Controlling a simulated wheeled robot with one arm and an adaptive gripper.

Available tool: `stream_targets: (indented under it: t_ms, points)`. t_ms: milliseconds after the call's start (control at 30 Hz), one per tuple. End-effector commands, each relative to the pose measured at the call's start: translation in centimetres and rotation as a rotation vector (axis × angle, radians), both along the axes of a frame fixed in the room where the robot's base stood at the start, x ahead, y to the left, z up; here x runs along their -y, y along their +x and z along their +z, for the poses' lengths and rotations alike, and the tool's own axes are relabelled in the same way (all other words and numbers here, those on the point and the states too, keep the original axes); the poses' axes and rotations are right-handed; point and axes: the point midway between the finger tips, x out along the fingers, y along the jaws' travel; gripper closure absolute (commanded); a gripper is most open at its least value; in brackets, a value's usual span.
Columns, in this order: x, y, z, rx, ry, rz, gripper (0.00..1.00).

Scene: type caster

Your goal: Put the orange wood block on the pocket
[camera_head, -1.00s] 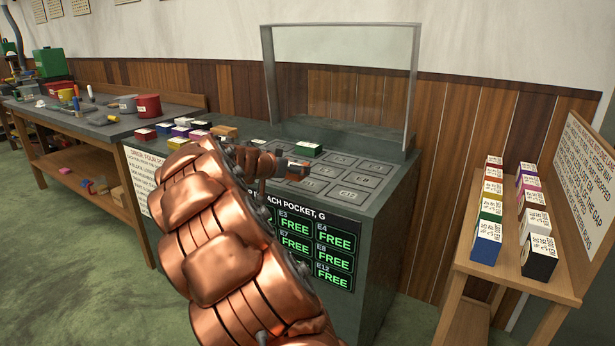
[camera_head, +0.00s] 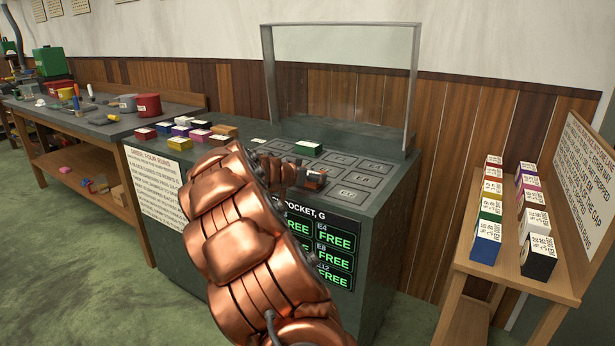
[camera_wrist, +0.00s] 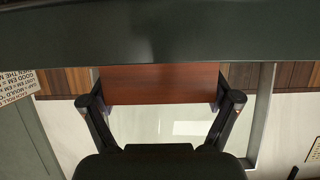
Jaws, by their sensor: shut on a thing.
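My gripper (camera_head: 314,180) is over the front pockets of the dark caster bench, partly hidden by my copper arm. In the wrist view my gripper (camera_wrist: 161,98) has its two fingers shut on the sides of a red-brown block (camera_wrist: 160,82), which I take for the orange wood block. In the head view it is mostly hidden. The bench top has a grid of square pockets (camera_head: 352,194); those to the right look empty. A green block with a white top (camera_head: 307,148) sits at a back pocket. I cannot tell whether the held block touches the bench.
A clear upright screen in a grey frame (camera_head: 412,92) stands behind the pockets. Several coloured blocks (camera_head: 180,143) lie at the bench's left. A wooden stand (camera_head: 510,265) at right holds two rows of lettered blocks. The front display (camera_head: 335,240) shows FREE on its visible cells.

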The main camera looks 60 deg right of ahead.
Motion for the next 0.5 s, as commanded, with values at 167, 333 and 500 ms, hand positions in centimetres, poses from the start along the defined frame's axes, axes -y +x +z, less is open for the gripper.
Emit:
stream_targets:
  t_ms: [167,333,500]
  points:
    - [-0.02,0.00,-0.22,0.000,0.000,0.000,0.50]
    - [-0.02,0.00,-0.44,0.000,0.000,0.000,0.50]
    - [-0.03,0.01,-0.27,-0.001,0.000,0.000,0.00]
